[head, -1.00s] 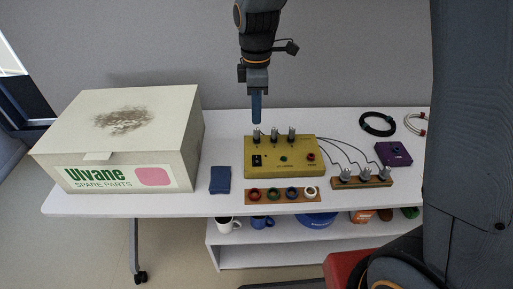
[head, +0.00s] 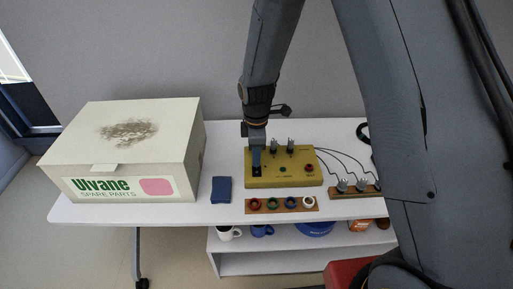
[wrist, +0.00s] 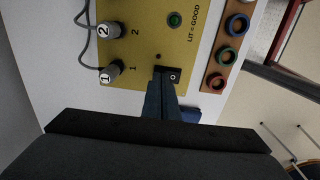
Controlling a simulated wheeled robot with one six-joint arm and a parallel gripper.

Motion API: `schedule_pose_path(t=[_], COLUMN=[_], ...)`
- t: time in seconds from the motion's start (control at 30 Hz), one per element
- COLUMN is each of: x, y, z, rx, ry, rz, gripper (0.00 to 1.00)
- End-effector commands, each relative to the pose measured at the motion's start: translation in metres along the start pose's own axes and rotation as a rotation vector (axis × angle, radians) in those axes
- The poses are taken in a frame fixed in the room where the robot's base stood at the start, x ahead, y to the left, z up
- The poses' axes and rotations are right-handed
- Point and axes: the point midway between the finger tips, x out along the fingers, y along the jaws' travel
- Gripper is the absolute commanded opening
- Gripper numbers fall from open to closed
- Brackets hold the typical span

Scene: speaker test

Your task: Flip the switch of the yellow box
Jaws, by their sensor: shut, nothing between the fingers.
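The yellow box (head: 290,180) lies on the white table, with plugs on its top rear part. Its black switch (wrist: 174,76) sits at the box's left front; the wrist view shows a "0" mark on it. My gripper (head: 257,165) is shut and empty, pointing down over the switch. In the wrist view my gripper's fingertips (wrist: 161,84) are at the switch's edge and cover part of it. I cannot tell whether they touch it. A green lamp (wrist: 174,19) marked "LIT = GOOD" is on the box; it looks dark.
A wooden strip with colored rings (head: 282,211) lies in front of the box. A blue cloth-like block (head: 221,190) and a large carton (head: 120,150) stand to the left. Cables run right to a plug holder (head: 352,193).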

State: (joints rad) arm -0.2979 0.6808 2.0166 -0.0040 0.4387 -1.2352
Motion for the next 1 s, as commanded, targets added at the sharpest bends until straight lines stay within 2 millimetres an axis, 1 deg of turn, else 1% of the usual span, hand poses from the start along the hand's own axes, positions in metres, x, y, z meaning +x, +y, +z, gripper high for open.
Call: schedule_pose_path(t=[0.13,0.5,0.6,1.0], x=[0.007,0.009,0.014,0.013], y=[-0.001,0.0,0.001,-0.004], z=[0.0,0.0,0.0,0.0], rx=[0.0,0.0,0.0,0.0], ry=[0.0,0.0,0.0,-0.001], rz=[-0.001,0.0,-0.001,-0.003], gripper=[0.0,0.0,0.0,0.0])
